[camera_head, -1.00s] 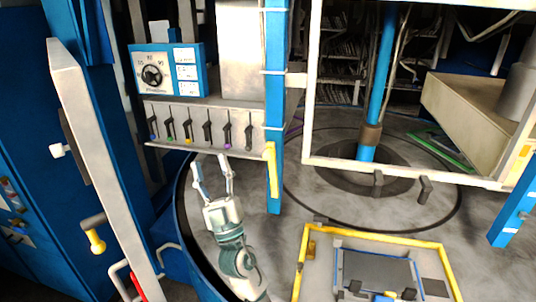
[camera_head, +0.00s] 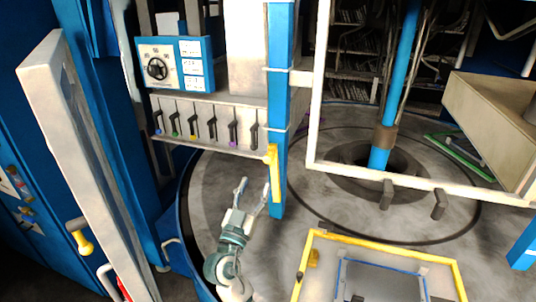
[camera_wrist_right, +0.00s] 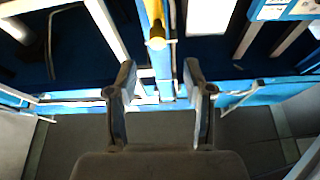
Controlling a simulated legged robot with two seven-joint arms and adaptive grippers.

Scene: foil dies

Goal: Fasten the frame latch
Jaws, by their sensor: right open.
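The yellow latch handle (camera_head: 273,172) hangs nearly upright on the blue post (camera_head: 280,120), beside the white frame (camera_head: 314,100). In the right wrist view the yellow handle (camera_wrist_right: 156,36) shows end-on, beyond the fingertips. I cannot see contact with the handle. My left gripper is not in view.
A lever panel (camera_head: 208,122) with several small levers and a blue dial box (camera_head: 175,63) stand left of the post. A yellow-edged panel (camera_head: 380,243) lies at the lower right. A pale beam (camera_head: 85,165) stands at the left. The grey round floor (camera_head: 330,215) is mostly clear.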

